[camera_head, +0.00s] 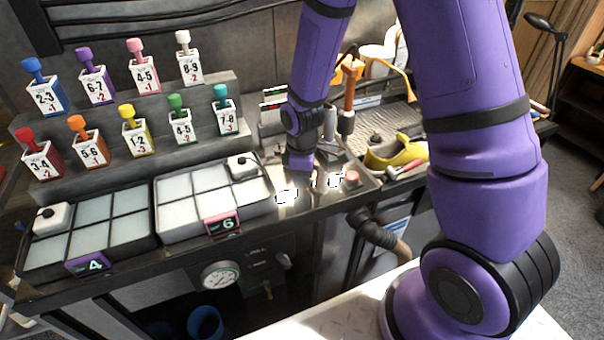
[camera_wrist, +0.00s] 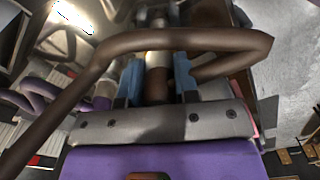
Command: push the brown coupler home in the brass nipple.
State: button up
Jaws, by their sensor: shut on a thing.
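My gripper (camera_head: 300,172) points down over the bench, just right of the right tray. In the wrist view its two blue fingers (camera_wrist: 158,82) are shut on a brown coupler (camera_wrist: 157,88). A pale, brass-looking band (camera_wrist: 158,59) shows beyond the brown part, in line with it. It may be the brass nipple, but I cannot tell for sure, nor how deep the coupler sits. A thick brown hose (camera_wrist: 185,40) arches across the wrist view and partly hides the fingers and the joint. In the head view the coupler and nipple are too small and glared to make out.
Two divided trays (camera_head: 158,222) stand on the left, with several numbered bottles on steps behind. A yellow sneaker (camera_head: 398,154) lies to the right. A pink round knob (camera_head: 352,177) is close to my gripper. A dark hose (camera_head: 372,230) hangs off the bench's front edge.

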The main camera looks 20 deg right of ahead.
jog(key=shift+f, duration=0.45)
jog(key=o, duration=0.9)
jog(key=shift+o, duration=0.2)
jog(key=shift+r, duration=0.1)
notch_tip(320, 180, up, 11)
jog(key=shift+f, duration=0.15)
